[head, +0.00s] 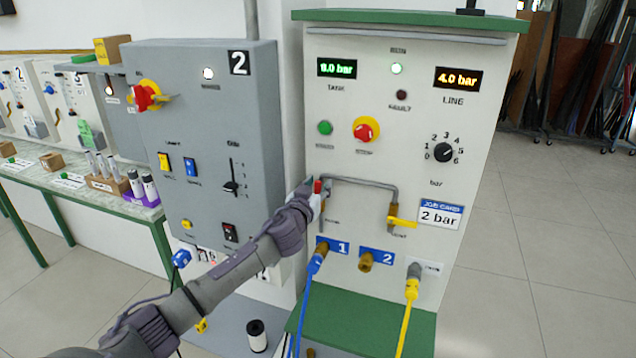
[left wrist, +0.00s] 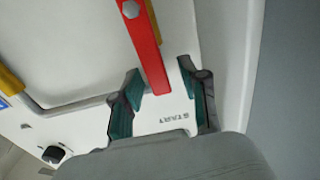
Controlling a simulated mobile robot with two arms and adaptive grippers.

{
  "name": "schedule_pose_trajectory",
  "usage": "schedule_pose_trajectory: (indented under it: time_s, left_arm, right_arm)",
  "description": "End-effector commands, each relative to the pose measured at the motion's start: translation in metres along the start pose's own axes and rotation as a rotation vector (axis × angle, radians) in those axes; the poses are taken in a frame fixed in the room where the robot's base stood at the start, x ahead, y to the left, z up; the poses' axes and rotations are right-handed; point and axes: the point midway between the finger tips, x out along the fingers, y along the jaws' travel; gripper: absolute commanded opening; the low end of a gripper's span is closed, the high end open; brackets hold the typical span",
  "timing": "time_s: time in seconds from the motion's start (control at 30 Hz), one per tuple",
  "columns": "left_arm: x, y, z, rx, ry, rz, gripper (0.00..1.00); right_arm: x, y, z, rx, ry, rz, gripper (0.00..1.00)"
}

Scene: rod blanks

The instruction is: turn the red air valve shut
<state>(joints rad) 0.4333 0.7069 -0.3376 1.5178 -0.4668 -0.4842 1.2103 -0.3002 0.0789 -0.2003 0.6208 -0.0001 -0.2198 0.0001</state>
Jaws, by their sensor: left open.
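The red air valve lever (head: 317,186) is on the white panel, at the left end of a grey pipe. Only its upper part shows in the head view; my gripper hides the rest. In the left wrist view the red lever (left wrist: 146,50) runs down from a bolt, and its free end lies between my fingers. My left gripper (head: 309,192) is at the lever. Its two teal-padded fingers are spread in the left wrist view (left wrist: 160,76), with gaps on both sides of the lever. My right gripper is not in view.
Blue (head: 306,300) and yellow (head: 407,325) hoses hang below. A grey box (head: 205,70) marked 2 stands to the left. The tank display (head: 337,68) and line display (head: 458,79), reading 4.0 bar, are lit above.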

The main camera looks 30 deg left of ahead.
Motion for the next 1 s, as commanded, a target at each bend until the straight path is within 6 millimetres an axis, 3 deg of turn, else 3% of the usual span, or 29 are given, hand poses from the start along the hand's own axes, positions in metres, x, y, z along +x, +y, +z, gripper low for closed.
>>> schedule_pose_trajectory:
  time_s: [0.27,0.53,1.0]
  left_arm:
    - [0.0011,0.0000,0.0001,0.000,0.000,0.000,0.44]
    - [0.0009,-0.0002,0.0001,0.000,0.000,0.000,0.00]
    - [0.0039,0.0009,-0.0001,0.012,0.001,-0.001,0.00]
  right_arm:
    - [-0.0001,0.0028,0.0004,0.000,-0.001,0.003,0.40]
    - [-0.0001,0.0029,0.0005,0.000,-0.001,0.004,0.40]
    - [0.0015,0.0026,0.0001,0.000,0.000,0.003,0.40]
